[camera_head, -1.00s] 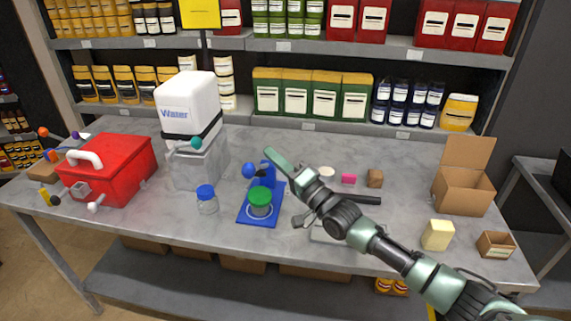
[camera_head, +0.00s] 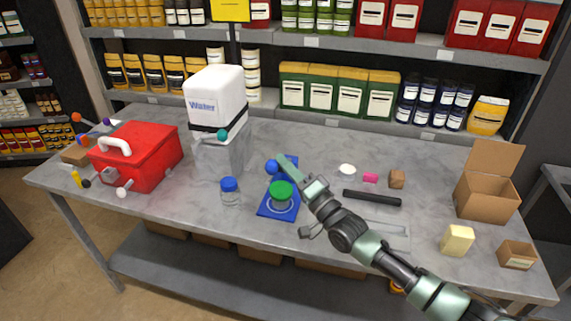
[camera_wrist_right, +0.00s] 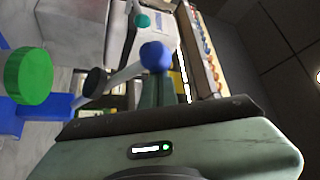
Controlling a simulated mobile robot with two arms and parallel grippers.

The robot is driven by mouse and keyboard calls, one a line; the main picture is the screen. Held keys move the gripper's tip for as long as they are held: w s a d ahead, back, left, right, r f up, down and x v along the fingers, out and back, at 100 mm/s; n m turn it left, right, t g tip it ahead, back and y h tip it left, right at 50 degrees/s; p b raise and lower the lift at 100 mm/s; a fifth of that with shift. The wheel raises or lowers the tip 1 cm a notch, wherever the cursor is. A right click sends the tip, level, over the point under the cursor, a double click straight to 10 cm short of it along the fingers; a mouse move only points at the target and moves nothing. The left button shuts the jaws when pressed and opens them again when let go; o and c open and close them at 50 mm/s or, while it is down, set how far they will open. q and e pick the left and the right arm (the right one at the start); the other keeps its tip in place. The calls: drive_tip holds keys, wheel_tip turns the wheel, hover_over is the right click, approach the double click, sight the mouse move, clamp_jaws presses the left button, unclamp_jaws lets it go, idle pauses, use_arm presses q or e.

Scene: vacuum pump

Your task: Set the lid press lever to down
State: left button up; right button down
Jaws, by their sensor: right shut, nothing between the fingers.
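The lid press is a blue stand (camera_head: 270,211) on the table. A jar with a green lid (camera_head: 281,190) sits on it. The green lid (camera_wrist_right: 28,77) and the lever's blue ball knob (camera_wrist_right: 155,56) show in the wrist view. The lever slants up from its dark pivot (camera_wrist_right: 95,80) to the knob. In the head view the knob (camera_head: 272,166) is just left of my right gripper (camera_head: 283,160). That gripper is shut and empty, with its fingertips close to the knob; whether they touch I cannot tell. My left gripper is not in view.
A small blue-capped jar (camera_head: 230,192) and a white water tank (camera_head: 214,98) on a grey stand are left of the press. A red box (camera_head: 150,165) is farther left. A black bar (camera_head: 371,198) and an open carton (camera_head: 487,197) lie to the right.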

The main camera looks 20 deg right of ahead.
wheel_tip(320, 180, down, 9)
drive_tip(key=s+a+n+y+b, duration=0.2)
drive_tip(key=n+y+b, duration=0.1)
drive_tip(key=b, duration=0.8)
drive_tip(key=shift+s+n, duration=0.4)
drive_tip(key=shift+n, duration=0.5)
drive_tip(key=shift+r, duration=0.2)
